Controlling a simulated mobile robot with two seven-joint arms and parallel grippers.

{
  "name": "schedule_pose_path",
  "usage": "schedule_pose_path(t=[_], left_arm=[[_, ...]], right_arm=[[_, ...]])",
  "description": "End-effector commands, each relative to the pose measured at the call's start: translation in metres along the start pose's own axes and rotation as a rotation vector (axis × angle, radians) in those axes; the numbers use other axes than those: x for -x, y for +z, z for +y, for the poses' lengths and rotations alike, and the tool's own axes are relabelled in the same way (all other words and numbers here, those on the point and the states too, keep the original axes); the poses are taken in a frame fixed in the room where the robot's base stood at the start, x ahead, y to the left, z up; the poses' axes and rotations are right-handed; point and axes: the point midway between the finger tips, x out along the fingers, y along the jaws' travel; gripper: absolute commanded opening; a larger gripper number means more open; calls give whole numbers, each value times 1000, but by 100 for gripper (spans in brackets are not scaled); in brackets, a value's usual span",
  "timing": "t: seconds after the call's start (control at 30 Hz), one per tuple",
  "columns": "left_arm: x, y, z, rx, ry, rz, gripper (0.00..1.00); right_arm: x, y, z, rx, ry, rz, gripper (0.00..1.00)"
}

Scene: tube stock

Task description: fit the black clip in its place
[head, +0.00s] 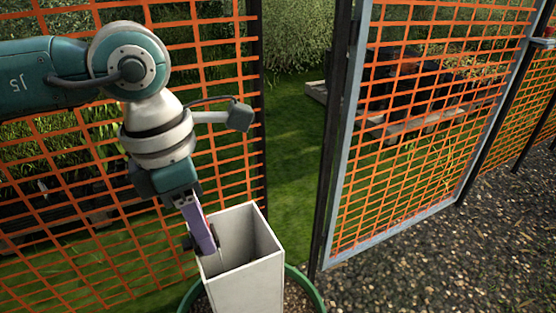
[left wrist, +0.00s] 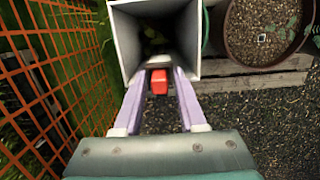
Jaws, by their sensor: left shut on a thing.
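My left gripper (head: 212,252) points down at the left wall of an upright white square tube (head: 253,284), its fingertips close to the rim. Its purple fingers also show in the left wrist view (left wrist: 161,76). They are shut on a small piece that looks dark in the head view, which I take for the black clip (head: 187,243). In the left wrist view a red face shows between the fingers, seemingly on this clip (left wrist: 159,81). I cannot tell whether the clip touches the tube. The tube's open top faces up and its inside is dark. My right gripper is not in view.
The tube stands in a green-rimmed round container (head: 312,291). An orange mesh fence (head: 90,235) runs close behind my left arm. A mesh gate panel (head: 425,120) stands right. A brown round pot (left wrist: 262,30) sits by a wooden beam (left wrist: 255,82). Gravel at right is clear.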

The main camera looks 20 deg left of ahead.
Motion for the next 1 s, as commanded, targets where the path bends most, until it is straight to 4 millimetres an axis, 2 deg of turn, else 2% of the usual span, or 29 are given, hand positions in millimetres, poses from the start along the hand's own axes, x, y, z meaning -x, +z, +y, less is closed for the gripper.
schedule_pose_path(t=[0.27, 0.3, 0.57, 0.6, 0.87, 1.0], left_arm=[[-2, 0, 0, 1, 0, 0, 0], [-2, 0, 0, 1, 0, 0, 44], [-2, 0, 0, 1, 0, 0, 73], [-2, 0, 0, 1, 0, 0, 75], [0, 0, 0, 1, 1, -1, 75], [18, 0, 1, 1, 3, -3, 75]], right_arm=[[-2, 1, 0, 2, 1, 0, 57], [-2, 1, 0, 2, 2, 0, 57], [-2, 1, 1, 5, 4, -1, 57], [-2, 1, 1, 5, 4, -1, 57], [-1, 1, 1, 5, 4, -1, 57], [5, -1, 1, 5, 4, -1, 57]])
